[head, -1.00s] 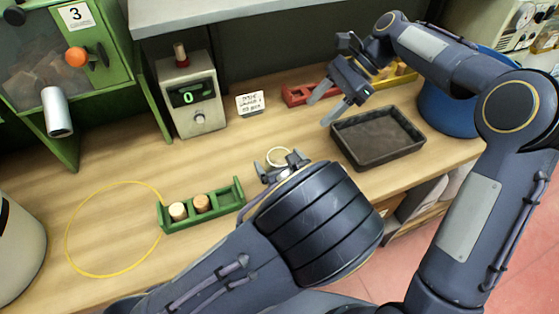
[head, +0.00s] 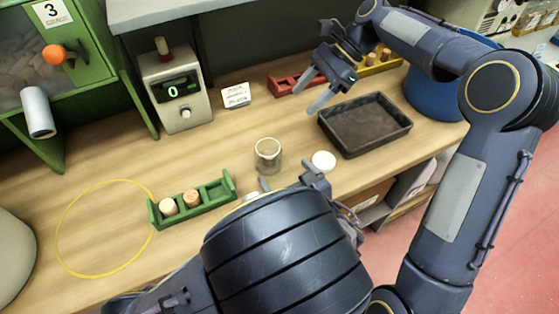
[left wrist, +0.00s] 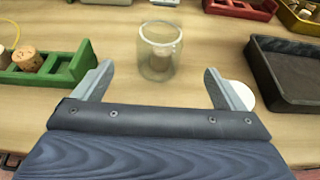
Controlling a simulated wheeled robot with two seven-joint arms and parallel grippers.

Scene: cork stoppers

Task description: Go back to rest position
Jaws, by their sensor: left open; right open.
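My left gripper (head: 288,180) is open and empty, low over the front of the bench; my forearm hides part of it. In the left wrist view its two fingers (left wrist: 160,88) stand wide apart, with the clear glass jar (left wrist: 160,50) beyond them. The jar (head: 268,155) stands upright on the bench with something pale inside, apart from the fingers. A white round lid (head: 323,161) lies to its right; it shows partly behind a finger in the left wrist view (left wrist: 240,95). My right gripper (head: 306,98) is open and empty above the bench, left of the dark tray.
A green rack (head: 216,194) holds two corks (head: 180,202). The dark tray (head: 350,152) is at the right. Behind are a red rack (head: 285,86), a yellow tray (head: 385,68), a sign (head: 235,95) and a device reading 0 (head: 180,90). A yellow ring (head: 62,215) lies left.

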